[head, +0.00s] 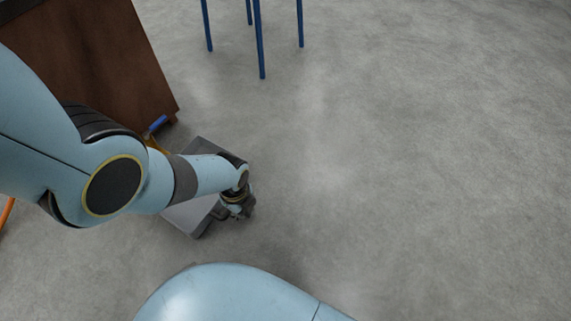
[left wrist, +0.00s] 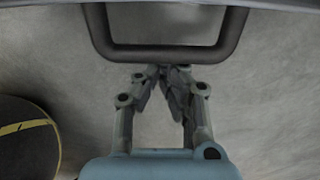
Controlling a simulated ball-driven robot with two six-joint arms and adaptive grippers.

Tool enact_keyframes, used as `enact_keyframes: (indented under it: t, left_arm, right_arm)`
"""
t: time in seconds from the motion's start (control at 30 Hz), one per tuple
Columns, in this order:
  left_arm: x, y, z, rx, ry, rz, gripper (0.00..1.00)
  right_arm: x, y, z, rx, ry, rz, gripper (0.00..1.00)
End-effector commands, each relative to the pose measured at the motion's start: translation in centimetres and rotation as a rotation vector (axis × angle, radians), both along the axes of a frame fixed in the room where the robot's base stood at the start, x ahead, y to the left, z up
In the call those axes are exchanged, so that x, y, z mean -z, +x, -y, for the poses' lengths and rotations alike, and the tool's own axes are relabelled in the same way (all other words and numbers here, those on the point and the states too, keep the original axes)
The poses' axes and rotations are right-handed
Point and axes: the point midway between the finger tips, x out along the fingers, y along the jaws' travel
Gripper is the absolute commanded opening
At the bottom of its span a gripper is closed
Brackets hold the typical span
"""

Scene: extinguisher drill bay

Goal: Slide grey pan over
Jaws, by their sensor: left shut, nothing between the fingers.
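The grey pan (head: 190,220) is a shallow rectangular tray on the floor in the head view, partly hidden under my left arm. In the left wrist view its dark loop handle (left wrist: 165,53) crosses the top, with a strip of the pan's edge above it. My left gripper (head: 243,212) is low beside the pan's right side in the head view. In the left wrist view its fingers (left wrist: 160,72) are shut and empty, with the tips right at the handle's bar. I cannot tell whether they touch it. My right gripper is not in view.
A brown wooden cabinet (head: 95,55) stands at the upper left, with a small blue-handled item (head: 157,124) by its lower corner. Blue legs (head: 259,40) of some furniture stand at the top. An orange strip (head: 7,212) shows at the left edge. The concrete floor to the right is clear.

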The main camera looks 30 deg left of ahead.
Motion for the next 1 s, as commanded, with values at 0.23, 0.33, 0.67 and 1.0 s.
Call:
enact_keyframes:
  t: [0.23, 0.33, 0.67, 1.0]
  left_arm:
    - [0.1, 0.2, -2.5, 0.0, 0.002, 0.0, 0.0]
    - [0.0, 0.3, -3.1, 0.0, 0.001, 0.0, 0.0]
    - [0.0, 0.3, -3.3, 0.001, 0.0, 0.001, 0.0]
    - [0.0, 0.2, -3.0, 0.0, -0.001, 0.001, 0.0]
  right_arm:
    - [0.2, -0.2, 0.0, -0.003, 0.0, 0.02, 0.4]
    - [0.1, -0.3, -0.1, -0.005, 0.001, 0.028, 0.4]
    - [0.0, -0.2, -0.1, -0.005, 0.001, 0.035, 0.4]
    - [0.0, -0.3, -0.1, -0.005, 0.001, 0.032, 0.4]
